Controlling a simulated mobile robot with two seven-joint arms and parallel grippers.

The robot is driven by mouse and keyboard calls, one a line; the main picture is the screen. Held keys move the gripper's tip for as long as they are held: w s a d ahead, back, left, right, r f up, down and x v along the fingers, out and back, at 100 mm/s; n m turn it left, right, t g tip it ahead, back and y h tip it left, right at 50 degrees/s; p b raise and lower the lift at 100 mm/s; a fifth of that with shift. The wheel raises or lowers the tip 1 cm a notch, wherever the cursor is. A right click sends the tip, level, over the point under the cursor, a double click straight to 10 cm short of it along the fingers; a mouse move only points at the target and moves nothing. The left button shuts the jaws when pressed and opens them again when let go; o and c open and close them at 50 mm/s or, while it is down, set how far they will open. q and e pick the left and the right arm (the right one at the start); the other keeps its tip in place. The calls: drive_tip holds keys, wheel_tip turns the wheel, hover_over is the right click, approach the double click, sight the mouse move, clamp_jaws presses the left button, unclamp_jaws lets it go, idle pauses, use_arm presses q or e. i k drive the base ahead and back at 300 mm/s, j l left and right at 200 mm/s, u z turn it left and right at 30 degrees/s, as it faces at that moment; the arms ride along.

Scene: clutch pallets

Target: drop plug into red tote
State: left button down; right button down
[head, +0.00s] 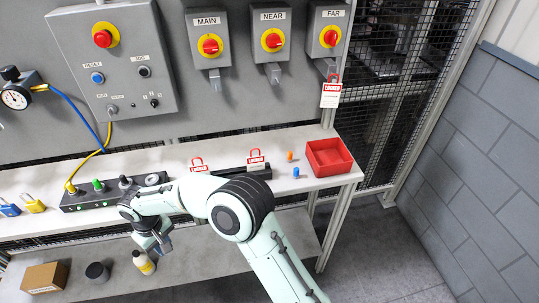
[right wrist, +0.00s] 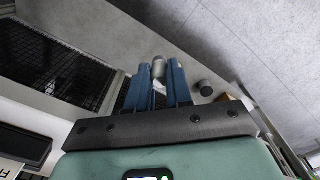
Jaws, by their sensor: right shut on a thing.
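My right gripper (right wrist: 160,80) is shut on a small plug (right wrist: 158,69). The plug looks like a grey cylinder between the blue fingertips. In the head view my right gripper (head: 160,243) hangs in front of the bench edge, above the lower shelf. The plug cannot be made out there. The red tote (head: 330,174) stands at the right end of the bench, open at the top, well to the right of the gripper. An orange plug (head: 289,156) and a blue plug (head: 296,172) stand on the bench left of the tote. My left gripper is out of view.
A black panel (head: 88,202) with knobs and lights lies on the bench behind my wrist. Red-and-white tags (head: 256,160) rest on a dark rack. The lower shelf holds a bottle (head: 143,263), a dark jar (head: 97,272) and a cardboard box (head: 44,277). Switch boxes (head: 271,40) hang behind.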

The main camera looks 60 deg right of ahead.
sight(331, 163)
drive_tip(key=z, duration=2.85)
drive_tip(key=i+j+z, duration=0.1)
drive_tip(key=j, duration=0.7)
drive_tip(key=i, duration=0.25)
